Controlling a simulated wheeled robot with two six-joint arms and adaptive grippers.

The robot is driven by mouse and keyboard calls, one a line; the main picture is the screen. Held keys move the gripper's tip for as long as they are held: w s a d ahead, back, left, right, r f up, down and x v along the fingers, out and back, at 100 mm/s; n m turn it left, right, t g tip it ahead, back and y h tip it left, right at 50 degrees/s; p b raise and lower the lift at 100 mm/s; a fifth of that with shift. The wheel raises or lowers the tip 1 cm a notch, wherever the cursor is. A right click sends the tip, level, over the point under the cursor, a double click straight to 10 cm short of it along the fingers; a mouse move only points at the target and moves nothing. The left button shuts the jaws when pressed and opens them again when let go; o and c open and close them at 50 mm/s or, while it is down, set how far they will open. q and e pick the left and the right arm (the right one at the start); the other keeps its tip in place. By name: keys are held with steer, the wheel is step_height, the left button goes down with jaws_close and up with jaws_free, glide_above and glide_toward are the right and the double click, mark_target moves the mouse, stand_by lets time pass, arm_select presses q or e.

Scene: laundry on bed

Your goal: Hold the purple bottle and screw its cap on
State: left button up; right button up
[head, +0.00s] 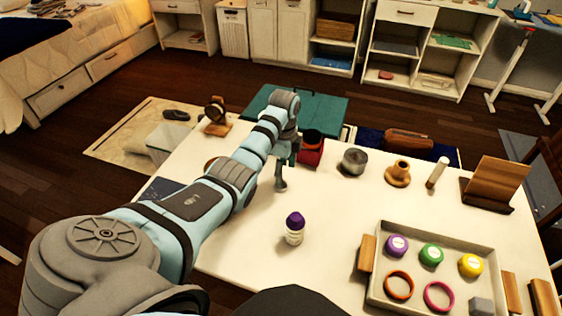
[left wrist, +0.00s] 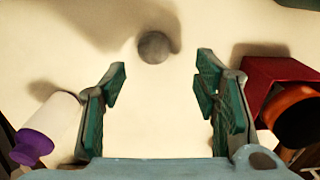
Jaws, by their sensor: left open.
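A white bottle with a purple top (head: 294,228) stands upright on the white table in the head view. In the left wrist view the bottle (left wrist: 52,122) lies at the lower left, outside the fingers. I cannot tell whether its purple top is a bare neck or a cap. A purple round cap (head: 396,245) lies in the tray at the right. My left gripper (head: 284,171) is above the table, beyond the bottle; its fingers (left wrist: 162,66) are apart with nothing between them. My right gripper is not in view.
The grey tray (head: 476,232) also holds green (head: 431,254) and yellow (head: 471,265) caps and two rings. A red box (left wrist: 275,82) is close to my left gripper's right finger. A grey round object (left wrist: 153,47) sits ahead of the fingers. The table around the bottle is clear.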

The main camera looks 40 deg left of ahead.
arm_select(q)
steer(key=f, duration=0.2)
steer(key=s+f+b, duration=0.1)
steer(key=f, duration=0.2)
steer(key=shift+a+f+b, duration=0.15)
steer(key=shift+b, duration=0.15)
steer(key=shift+c, duration=0.6)
steer(key=c, duration=0.7)
